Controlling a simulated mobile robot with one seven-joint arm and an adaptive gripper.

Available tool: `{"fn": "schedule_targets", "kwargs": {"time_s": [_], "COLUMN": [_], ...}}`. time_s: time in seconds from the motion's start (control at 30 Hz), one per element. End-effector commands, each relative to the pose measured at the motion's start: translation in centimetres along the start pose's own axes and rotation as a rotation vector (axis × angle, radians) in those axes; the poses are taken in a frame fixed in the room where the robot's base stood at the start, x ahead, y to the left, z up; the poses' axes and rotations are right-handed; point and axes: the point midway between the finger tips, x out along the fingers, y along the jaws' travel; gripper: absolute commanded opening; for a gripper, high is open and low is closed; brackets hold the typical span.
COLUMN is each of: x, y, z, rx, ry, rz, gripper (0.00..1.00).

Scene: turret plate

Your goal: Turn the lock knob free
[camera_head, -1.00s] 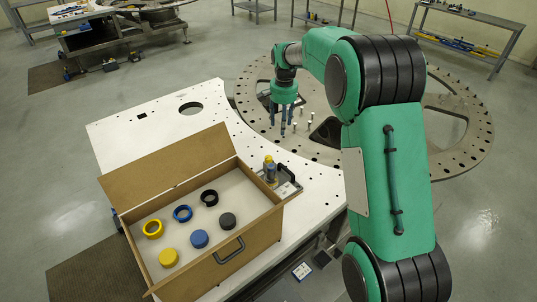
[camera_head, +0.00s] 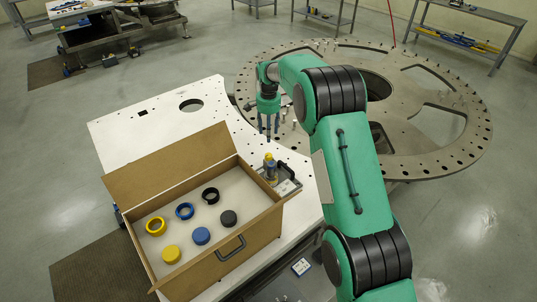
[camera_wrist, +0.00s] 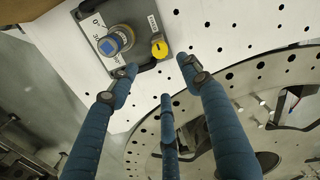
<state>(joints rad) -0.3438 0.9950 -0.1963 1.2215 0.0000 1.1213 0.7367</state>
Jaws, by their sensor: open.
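A grey plate (camera_wrist: 134,35) with dial markings is fixed on the white table top and shows at the top of the wrist view. It carries a round knob with a blue top (camera_wrist: 109,44) and a smaller yellow knob (camera_wrist: 159,48); I cannot tell which is the lock knob. In the head view the unit (camera_head: 270,168) stands beside the wooden box. My gripper (camera_head: 268,127) is open and empty, fingers pointing down above the table edge by the turret plate, behind the unit. In the wrist view its three blue fingers (camera_wrist: 162,80) are spread, with nothing between them.
The open wooden box (camera_head: 228,238) holds yellow, blue and black rings and caps, its lid raised. The large round turret plate (camera_head: 440,160) with holes and pins lies beyond the white table (camera_head: 130,140).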

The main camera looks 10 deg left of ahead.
Motion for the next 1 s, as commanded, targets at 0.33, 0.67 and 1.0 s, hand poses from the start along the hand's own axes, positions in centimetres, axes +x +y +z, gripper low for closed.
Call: {"fn": "schedule_targets", "kwargs": {"time_s": [0.33, 0.67, 1.0], "x": [1.8, 6.7, 11.6], "y": [0.0, 0.1, 0.0], "z": [0.0, 0.1, 0.0], "rx": [0.000, 0.000, 0.000], "ry": [-0.001, -0.002, 0.000], "rz": [0.001, 0.002, 0.000], "gripper": [0.48, 0.48, 0.48]}}
